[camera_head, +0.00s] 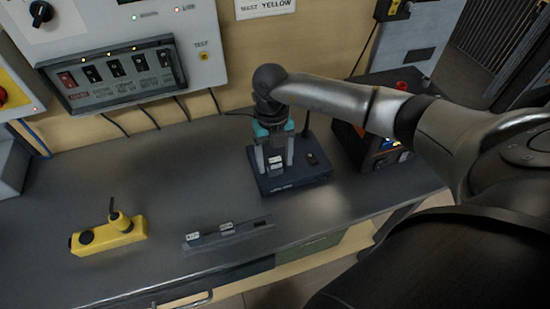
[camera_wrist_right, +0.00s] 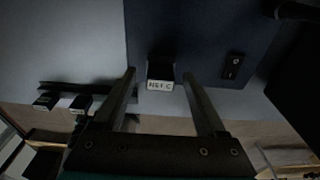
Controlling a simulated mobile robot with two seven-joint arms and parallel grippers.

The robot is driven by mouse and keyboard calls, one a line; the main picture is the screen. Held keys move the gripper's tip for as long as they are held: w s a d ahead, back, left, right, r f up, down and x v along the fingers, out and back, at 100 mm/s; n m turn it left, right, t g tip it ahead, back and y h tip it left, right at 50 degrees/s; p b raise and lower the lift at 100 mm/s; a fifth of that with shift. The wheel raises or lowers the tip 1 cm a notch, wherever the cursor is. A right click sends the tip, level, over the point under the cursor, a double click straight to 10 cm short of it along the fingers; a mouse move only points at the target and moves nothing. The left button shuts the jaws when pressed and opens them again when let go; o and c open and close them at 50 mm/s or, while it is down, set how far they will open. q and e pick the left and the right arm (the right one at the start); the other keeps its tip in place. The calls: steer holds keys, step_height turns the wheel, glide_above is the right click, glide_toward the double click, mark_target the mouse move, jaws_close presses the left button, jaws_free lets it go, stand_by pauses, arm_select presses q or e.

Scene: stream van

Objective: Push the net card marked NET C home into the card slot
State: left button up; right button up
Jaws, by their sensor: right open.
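The net card marked NET C (camera_wrist_right: 161,84) stands in the top of a dark blue box (camera_head: 298,183) on the bench. The card (camera_head: 276,164) has a pale label on its end. How deep it sits in the card slot cannot be told, as the slot is hidden under the card. My right gripper (camera_head: 274,153) points down over the box, its two fingers apart on either side of the card. In the wrist view the right gripper (camera_wrist_right: 159,74) shows a gap between each finger and the card. My left gripper is not in view.
A dark rack (camera_head: 264,222) with two small cards lies at the bench's front edge. A yellow device (camera_head: 110,235) lies at left. A switch panel (camera_head: 125,75) stands at the back. A black case (camera_head: 365,150) stands right of the box. The bench's middle left is clear.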

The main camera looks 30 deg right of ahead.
step_height(320, 180, up, 15)
steer(key=w+p, duration=0.1)
steer(key=shift+w+d, duration=0.2)
steer(key=shift+w, duration=0.15)
stand_by(0.4)
